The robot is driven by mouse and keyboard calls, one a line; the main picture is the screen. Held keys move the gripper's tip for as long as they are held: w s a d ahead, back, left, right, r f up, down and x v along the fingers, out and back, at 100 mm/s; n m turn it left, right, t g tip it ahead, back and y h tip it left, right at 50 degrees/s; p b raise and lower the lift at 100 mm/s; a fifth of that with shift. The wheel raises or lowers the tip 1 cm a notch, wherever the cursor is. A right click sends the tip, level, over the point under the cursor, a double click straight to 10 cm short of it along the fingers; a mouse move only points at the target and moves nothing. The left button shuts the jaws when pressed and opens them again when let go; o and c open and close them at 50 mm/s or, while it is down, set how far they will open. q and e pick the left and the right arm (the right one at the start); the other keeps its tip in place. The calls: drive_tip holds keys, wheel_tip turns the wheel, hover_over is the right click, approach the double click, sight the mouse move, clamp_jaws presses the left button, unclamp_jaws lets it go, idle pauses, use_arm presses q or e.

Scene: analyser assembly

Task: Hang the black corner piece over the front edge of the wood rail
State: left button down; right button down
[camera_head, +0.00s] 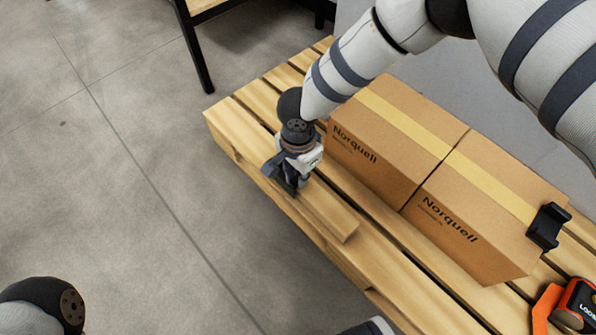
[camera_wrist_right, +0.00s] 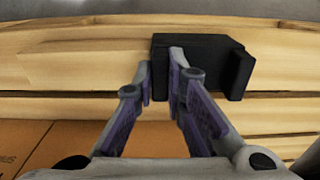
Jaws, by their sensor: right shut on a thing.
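The black corner piece (camera_wrist_right: 212,52) is held in my right gripper (camera_wrist_right: 161,68); one of its flanges sits between the two fingers in the right wrist view. In the head view the piece (camera_head: 273,168) is partly hidden by my right gripper (camera_head: 290,186). It is at the front edge of the pallet, by the left part of the wood rail (camera_head: 330,214), a short raised strip along that edge. I cannot tell whether the piece touches the rail. My left gripper is not in view.
Two cardboard boxes (camera_head: 385,135) stand on the slatted pallet (camera_head: 395,262) behind the rail. Another black corner piece (camera_head: 548,226) sits at the right box's end. An orange and black tool (camera_head: 572,308) lies at the lower right. The floor left of the pallet is clear.

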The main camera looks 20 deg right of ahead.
drive_tip(key=shift+f, duration=0.35)
idle(0.6)
drive_tip(key=c, duration=1.6)
unclamp_jaws()
drive_tip(key=shift+o, duration=0.2)
drive_tip(key=shift+r, duration=0.15)
drive_tip(key=shift+r+p, duration=1.65)
drive_tip(key=shift+r, duration=1.85)
drive_tip(key=shift+f, duration=0.1)
